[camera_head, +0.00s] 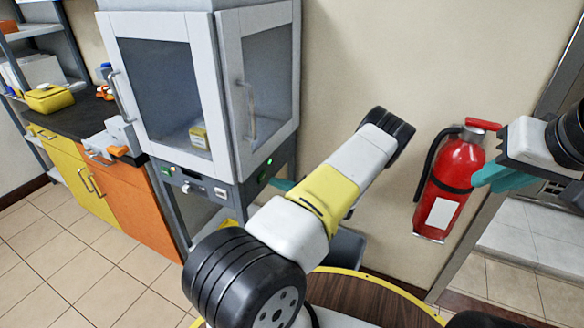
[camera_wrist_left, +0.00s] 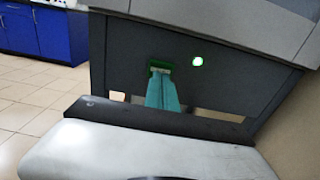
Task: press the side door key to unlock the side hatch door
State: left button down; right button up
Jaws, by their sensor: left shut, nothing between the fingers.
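The cabinet (camera_head: 205,165) stands left of centre in the head view. Its side hatch door (camera_head: 262,85), a glazed panel with a grey handle, looks closed. Below it on the side panel is the green side door key (camera_head: 262,174), with a small light beside it. The left wrist view shows the green key (camera_wrist_left: 160,65) and the glowing light (camera_wrist_left: 197,62). My left gripper (camera_head: 281,185) is shut and empty, its teal fingertips (camera_wrist_left: 161,76) over the key's lower part; whether they touch it is unclear. My right gripper (camera_head: 494,174) is far right, away from the cabinet.
A red fire extinguisher (camera_head: 452,185) hangs on the wall near my right gripper. A dark counter with yellow and orange cupboards (camera_head: 140,205) stands left of the cabinet. A round wooden top with a yellow rim (camera_head: 370,295) is at the bottom. Tiled floor lies clear at lower left.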

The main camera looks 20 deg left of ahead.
pick_arm(q)
jog(key=d, duration=1)
jog(key=shift+s+d, duration=0.2)
jog(key=shift+s, duration=0.1)
jog(key=s+d+r+n+t+h, duration=0.1)
jog(key=s+d+r+n+h, duration=0.2)
jog(key=r, duration=0.9)
jog(key=s+d+r+n+t+h, duration=0.2)
jog(key=s+d+r+n+h, duration=0.2)
jog(key=s+r+n+h, duration=0.5)
jog(key=s+d+r+n+t+h, duration=0.2)
jog(key=s+r+n+h, duration=0.4)
jog(key=s+r, duration=0.7)
notch_tip(320, 180, up, 2)
jog(key=shift+d+r+h, duration=0.1)
jog(key=shift+d+h, duration=0.65)
jog(key=shift+h, duration=0.35)
